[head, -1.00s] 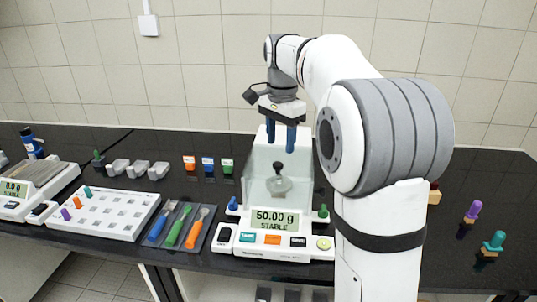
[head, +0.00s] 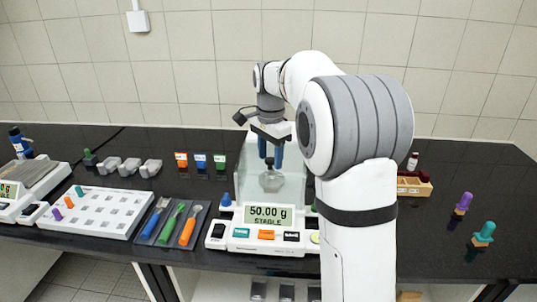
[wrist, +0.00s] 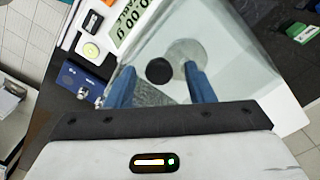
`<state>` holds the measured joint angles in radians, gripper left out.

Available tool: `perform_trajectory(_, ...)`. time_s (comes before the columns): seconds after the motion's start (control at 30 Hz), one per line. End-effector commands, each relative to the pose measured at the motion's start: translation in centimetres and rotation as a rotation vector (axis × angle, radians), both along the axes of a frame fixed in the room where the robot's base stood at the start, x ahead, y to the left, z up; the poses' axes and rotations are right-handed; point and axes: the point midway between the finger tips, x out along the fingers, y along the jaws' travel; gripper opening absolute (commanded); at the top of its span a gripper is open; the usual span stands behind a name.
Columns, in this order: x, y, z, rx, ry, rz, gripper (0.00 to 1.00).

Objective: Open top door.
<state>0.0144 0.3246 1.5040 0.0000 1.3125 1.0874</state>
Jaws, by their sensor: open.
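The balance (head: 216,236) stands near the bench's front edge, its display (head: 268,215) reading 50.00 g STABLE. Its clear draft shield (head: 246,178) rises behind the display; the top panel's edges are hard to make out. A pale object (head: 271,181) shows inside the shield.
A blue knob (head: 225,199) stands at the balance's left; its right side is partly behind my arm. A tool tray (head: 172,222) and white rack (head: 95,211) lie left. Small coloured blocks (head: 200,161) stand behind left. Purple (head: 464,202) and teal (head: 484,233) knobbed pieces stand right.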

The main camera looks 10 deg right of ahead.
Motion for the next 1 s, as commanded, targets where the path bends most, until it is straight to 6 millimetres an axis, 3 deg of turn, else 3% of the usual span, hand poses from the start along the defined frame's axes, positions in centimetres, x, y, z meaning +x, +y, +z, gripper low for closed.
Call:
perform_trajectory(0.07, 0.00, 0.01, 0.01, 0.000, 0.000, 0.000, 0.49)
perform_trajectory(0.67, 0.01, 0.09, 0.04, 0.000, 0.000, 0.002, 0.00)
perform_trajectory(1.0, 0.41, -0.11, 0.23, 0.001, 0.000, 0.002, 0.00)
